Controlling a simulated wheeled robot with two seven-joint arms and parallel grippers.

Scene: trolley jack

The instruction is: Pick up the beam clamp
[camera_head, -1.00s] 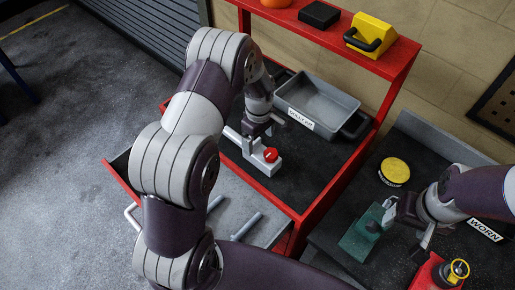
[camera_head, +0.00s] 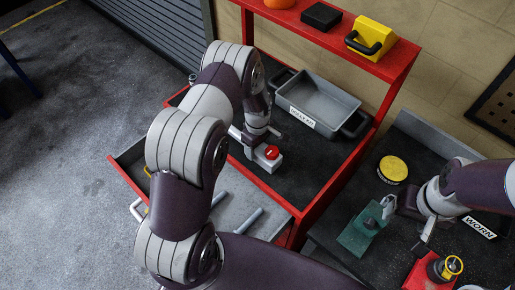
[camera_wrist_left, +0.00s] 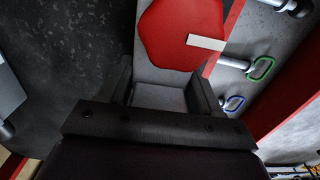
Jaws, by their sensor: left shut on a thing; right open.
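The beam clamp (camera_head: 264,164) is a light grey piece with a red knob, at the black top of the red trolley. My left gripper (camera_head: 258,143) is shut on it from above; its fingers hide part of the grey body. In the left wrist view the grey body and red knob of the clamp (camera_wrist_left: 180,35) show between the two dark fingers of the gripper (camera_wrist_left: 163,95). Whether the clamp touches the surface, I cannot tell. My right gripper (camera_head: 405,226) is open, beside a teal block (camera_head: 358,240) on the right-hand bench.
A grey tray (camera_head: 318,98) with a label stands behind the clamp. The red upper shelf (camera_head: 385,75) carries a yellow case (camera_head: 370,36) and a black box (camera_head: 321,16). An open drawer (camera_head: 235,200) holds tools. A yellow disc (camera_head: 393,168) lies on the bench.

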